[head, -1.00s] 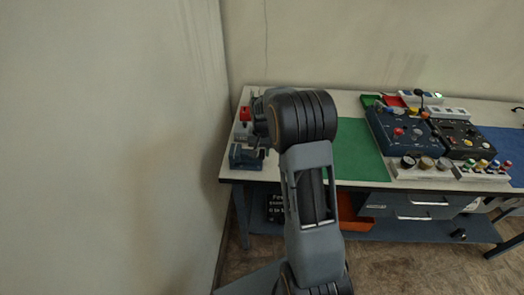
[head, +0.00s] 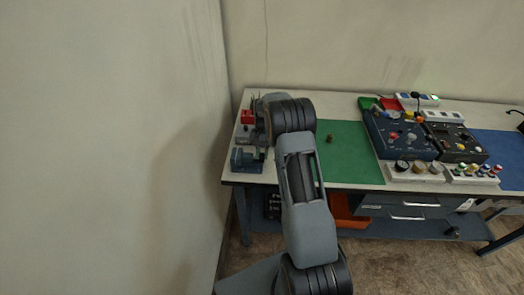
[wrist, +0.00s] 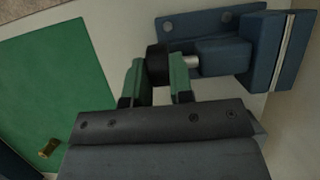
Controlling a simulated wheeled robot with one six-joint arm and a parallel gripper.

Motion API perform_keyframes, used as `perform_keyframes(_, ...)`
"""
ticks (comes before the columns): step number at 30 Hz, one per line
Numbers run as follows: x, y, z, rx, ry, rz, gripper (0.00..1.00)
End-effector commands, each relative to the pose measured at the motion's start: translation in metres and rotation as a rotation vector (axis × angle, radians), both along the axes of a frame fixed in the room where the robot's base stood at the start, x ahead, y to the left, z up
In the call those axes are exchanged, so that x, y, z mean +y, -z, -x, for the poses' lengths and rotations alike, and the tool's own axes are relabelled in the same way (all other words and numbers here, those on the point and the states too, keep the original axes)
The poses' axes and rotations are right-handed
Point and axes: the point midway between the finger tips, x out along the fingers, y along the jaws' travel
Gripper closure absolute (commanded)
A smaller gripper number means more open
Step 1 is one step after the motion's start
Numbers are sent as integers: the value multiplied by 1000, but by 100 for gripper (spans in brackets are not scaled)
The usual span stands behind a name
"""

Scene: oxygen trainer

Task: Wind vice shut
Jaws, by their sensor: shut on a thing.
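The blue vice (head: 246,160) sits on the bench's front left corner in the head view. In the wrist view the vice (wrist: 228,58) shows its jaws at the right, with a narrow pale strip between them. A silver shaft (wrist: 192,62) comes out of its left end and carries a black knob (wrist: 157,62). My gripper (wrist: 158,82) has its two green fingers on either side of the knob and is shut on it. The knob's lower part is hidden by the fingers. In the head view my arm hides the fingertips.
A green mat (head: 350,158) lies right of the vice, with a small brass piece (head: 330,138) on it. A red item (head: 247,117) stands behind the vice. Blue control boxes (head: 398,135) stand further right. The wall is close on the left.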

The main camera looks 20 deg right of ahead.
Motion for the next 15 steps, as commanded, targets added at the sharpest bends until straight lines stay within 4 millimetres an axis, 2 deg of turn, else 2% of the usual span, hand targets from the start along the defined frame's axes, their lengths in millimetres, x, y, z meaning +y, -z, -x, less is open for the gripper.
perform_keyframes(8, -1, 0, 0, 4, 0, -1, 100)
perform_keyframes(9, -1, 0, 0, 4, 0, -1, 78)
perform_keyframes(15, 0, 0, 0, 3, -1, -1, 59)
